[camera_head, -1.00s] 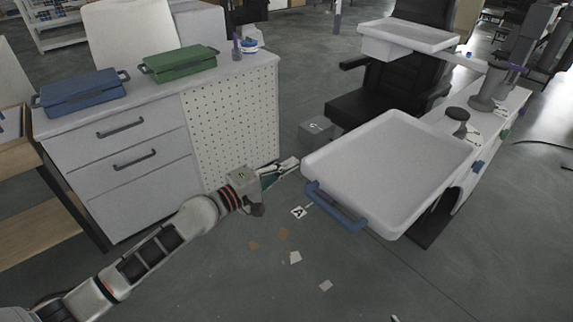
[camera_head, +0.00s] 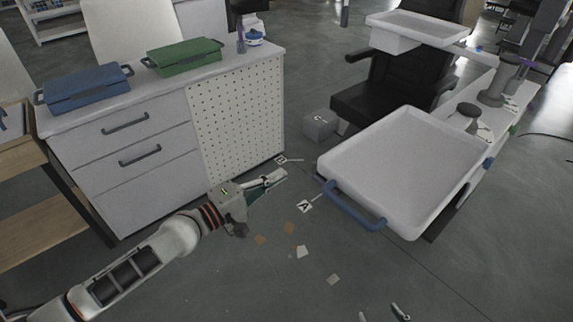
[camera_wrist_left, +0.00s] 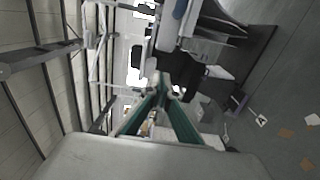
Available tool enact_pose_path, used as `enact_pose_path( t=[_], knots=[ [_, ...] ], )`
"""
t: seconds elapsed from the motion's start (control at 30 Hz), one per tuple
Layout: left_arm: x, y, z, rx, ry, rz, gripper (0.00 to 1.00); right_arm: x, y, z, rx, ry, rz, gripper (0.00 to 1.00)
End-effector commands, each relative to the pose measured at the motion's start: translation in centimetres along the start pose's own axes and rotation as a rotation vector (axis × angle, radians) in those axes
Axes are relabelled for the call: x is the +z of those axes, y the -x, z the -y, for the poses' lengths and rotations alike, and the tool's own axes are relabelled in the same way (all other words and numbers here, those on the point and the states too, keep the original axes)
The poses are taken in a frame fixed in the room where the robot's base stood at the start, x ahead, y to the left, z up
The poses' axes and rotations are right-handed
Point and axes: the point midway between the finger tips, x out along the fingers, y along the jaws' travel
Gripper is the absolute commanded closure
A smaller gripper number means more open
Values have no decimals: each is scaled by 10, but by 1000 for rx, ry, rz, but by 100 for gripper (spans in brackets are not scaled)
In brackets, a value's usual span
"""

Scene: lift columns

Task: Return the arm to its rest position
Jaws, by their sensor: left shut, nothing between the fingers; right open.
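My left gripper (camera_head: 279,177) is in the middle of the head view, over the floor between the white drawer cabinet and the white tray. Its green-sided fingers are shut and hold nothing. In the left wrist view its fingers (camera_wrist_left: 163,88) converge to a point. My left arm reaches in from the lower left. Only the fingertips of my right gripper (camera_head: 381,314) show at the bottom edge of the head view. They are apart, with nothing seen between them; the rest of that arm is out of view.
The white cabinet (camera_head: 150,185) carries a blue case (camera_head: 88,88) and a green case (camera_head: 183,57). A white tray (camera_head: 405,165) with a blue handle (camera_head: 352,206) stands right, before a black chair (camera_head: 385,98). A grey box (camera_head: 319,125) and scattered flat pieces lie on the floor.

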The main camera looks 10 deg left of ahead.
Motion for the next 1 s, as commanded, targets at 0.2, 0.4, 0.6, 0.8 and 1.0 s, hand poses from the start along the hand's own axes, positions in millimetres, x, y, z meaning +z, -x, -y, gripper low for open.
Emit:
enact_pose_path(
  t=[0.2, 0.4, 0.6, 0.8, 1.0],
  knots=[
    [5, 14, 0, -1, -1, 1, 100, 0, 0, 0, 1, 1, 0, 47],
    [8, 17, 5, -6, -26, -3, 100, 1, -1, 0, 1, 0, 3, 47],
    [30, 38, 54, -83, -310, -42, 100, 0, -1, 0, 1, -3, 2, 47],
    [49, 90, 134, -298, -778, -77, 100, 0, -1, 0, 2, -3, 1, 47],
    [61, 166, 210, -598, -1197, -14, 100, -1, -1, 0, 2, -3, 0, 47]
  ],
)
